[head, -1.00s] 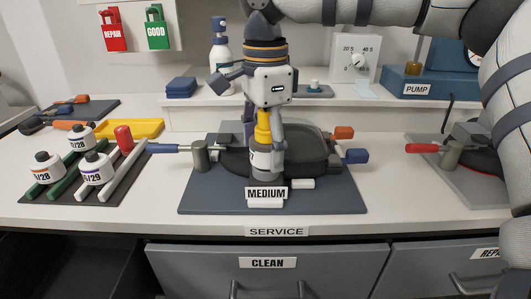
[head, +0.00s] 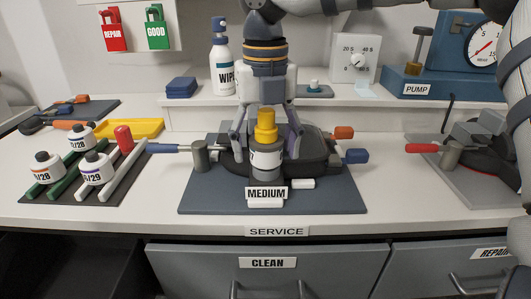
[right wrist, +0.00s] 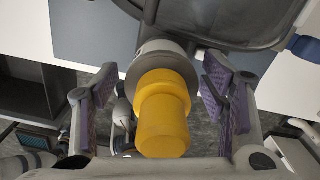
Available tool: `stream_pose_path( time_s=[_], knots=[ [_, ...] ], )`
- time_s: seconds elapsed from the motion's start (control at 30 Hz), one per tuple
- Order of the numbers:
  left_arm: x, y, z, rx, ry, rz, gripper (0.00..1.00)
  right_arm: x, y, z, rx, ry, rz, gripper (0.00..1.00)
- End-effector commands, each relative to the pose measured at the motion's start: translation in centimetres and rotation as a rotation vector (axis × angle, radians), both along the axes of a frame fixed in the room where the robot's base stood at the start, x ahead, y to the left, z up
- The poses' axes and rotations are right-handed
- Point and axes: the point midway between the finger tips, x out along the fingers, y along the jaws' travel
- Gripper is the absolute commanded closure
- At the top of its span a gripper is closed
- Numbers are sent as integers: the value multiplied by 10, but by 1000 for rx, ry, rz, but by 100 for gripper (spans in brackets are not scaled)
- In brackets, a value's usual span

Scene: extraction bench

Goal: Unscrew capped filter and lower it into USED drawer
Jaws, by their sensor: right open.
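The capped filter (head: 266,158) stands upright in the middle of the bench, behind the MEDIUM label (head: 266,193). Its yellow cap (head: 265,125) points up, and in the right wrist view the cap (right wrist: 162,120) sits between the fingers. My right gripper (head: 264,148) is open, coming from above, with one finger on each side of the filter. In the right wrist view, the purple finger pads of the gripper (right wrist: 160,92) are clear of the cap on both sides. My left gripper is not in view. No drawer labelled USED shows.
A rack with several white bottles (head: 80,140) stands at left. A red-handled fixture (head: 422,148) is at right.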

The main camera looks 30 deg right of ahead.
Motion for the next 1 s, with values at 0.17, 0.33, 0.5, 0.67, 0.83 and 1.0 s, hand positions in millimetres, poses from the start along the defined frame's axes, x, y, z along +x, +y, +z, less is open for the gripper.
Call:
stream_pose_path(
  time_s=[0.17, 0.33, 0.5, 0.67, 0.83, 1.0],
  knots=[
    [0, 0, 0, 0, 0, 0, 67, 0, 0, 0, 0, 0, 1, 40],
    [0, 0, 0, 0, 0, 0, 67, 0, 0, 0, 0, 0, 2, 79],
    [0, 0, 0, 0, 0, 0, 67, 0, 0, -1, 2, 0, 54, 88],
    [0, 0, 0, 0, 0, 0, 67, 0, 0, 0, 1, 0, 354, 88],
    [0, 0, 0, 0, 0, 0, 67, 1, 0, 7, 0, -2, 348, 88],
    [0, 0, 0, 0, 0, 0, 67, 1, 0, 16, 0, -2, 346, 88]
  ],
)
